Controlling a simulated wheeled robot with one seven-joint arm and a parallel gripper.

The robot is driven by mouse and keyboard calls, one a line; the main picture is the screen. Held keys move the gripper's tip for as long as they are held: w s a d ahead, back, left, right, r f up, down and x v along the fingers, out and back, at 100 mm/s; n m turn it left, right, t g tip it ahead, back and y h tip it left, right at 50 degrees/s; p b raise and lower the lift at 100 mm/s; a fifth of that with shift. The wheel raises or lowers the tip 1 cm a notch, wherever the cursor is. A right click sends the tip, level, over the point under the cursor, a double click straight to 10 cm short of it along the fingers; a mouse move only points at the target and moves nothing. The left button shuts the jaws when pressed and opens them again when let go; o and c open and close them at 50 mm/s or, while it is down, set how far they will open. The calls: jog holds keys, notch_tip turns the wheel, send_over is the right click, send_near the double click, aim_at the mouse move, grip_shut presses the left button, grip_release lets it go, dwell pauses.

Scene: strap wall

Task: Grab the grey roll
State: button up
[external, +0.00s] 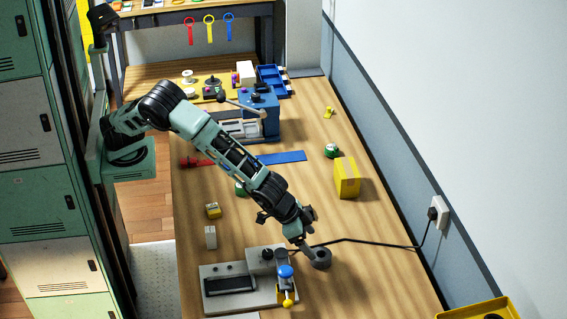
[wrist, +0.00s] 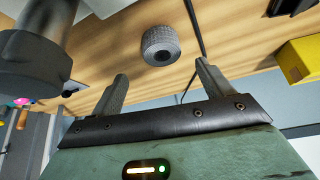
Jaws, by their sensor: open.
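The grey roll (external: 320,258) sits on the wooden bench at the front, just beyond the end of my arm. In the wrist view the roll (wrist: 160,45) is a short, textured cylinder ahead of my gripper (wrist: 162,73). It lies roughly centred between the two fingertips, with a gap between them and it. My gripper (external: 303,240) is open and empty, pointing down towards the roll. In the external view my wrist partly hides the fingers.
A grey device (external: 218,284) with a blue-and-yellow tool stands left of the roll. A black cable (external: 370,241) runs past the roll to the wall socket (external: 438,214). A yellow box (external: 347,178) stands behind, also at right in the wrist view (wrist: 301,60).

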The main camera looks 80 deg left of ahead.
aim_at(321, 254)
jog(key=shift+p+x, duration=0.9)
jog(key=shift+x, duration=3.05)
jog(key=shift+w+a+r, duration=0.1)
jog(key=shift+a, duration=0.1)
jog(key=c, duration=1.1)
